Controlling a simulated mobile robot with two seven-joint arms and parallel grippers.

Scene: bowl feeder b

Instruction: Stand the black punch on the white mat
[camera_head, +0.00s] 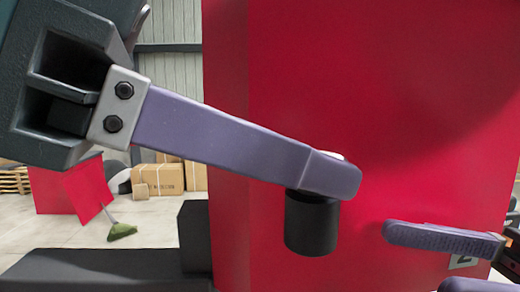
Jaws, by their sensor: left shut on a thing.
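My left gripper (333,174) reaches in from the left, close to the camera, with one long purple finger showing; the other finger is hidden behind it. It is shut on the black punch (312,226), a dark cylinder that hangs upright below the fingertip. The punch's upper part is covered by the finger. A small white patch shows above the fingertip, and I cannot tell what it is. My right gripper (455,262) is at the lower right edge, its two purple fingers apart and nothing seen between them. The white mat is not in view.
A black block (195,235) stands at the lower left. Cardboard boxes (158,180), a red panel and a green broom are farther back.

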